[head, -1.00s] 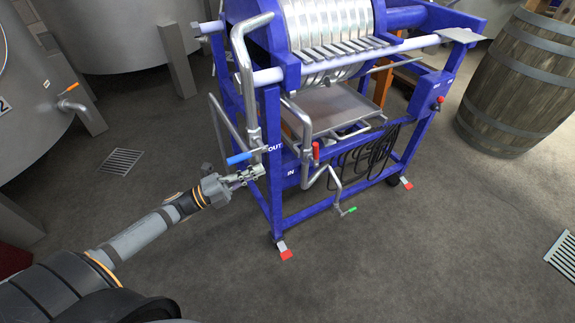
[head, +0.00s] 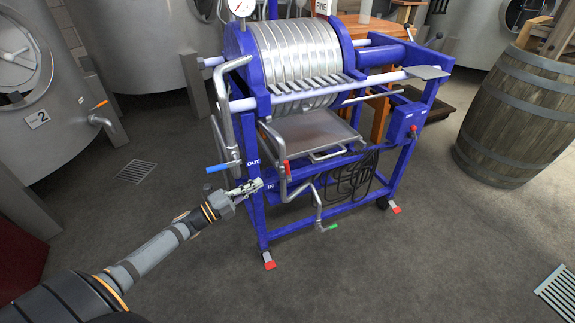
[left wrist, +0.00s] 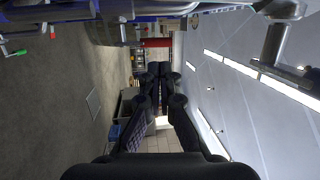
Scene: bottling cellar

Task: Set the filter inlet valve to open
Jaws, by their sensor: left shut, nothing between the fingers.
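The filter (head: 300,60) has a blue frame and stands in the middle of the head view. Its inlet valve's red lever (head: 287,168) is up on the right of the "IN" label and looks upright, along the grey pipe. A blue lever (head: 223,166) by the "OUT" label points left, roughly level. My left gripper (head: 260,185) is shut and empty, its tips just left of the "IN" label and apart from the red lever in the picture. Its dark fingers (left wrist: 160,70) show in the left wrist view, where a red lever (left wrist: 52,31) is at upper left. My right gripper is out of view.
A green-handled drain tap (head: 331,227) hangs low at the filter's front. Steel tanks (head: 40,80) stand at the left and behind. A wooden barrel (head: 515,110) stands at right. The grey floor (head: 390,270) in front is clear, with drain grates (head: 135,172) let in.

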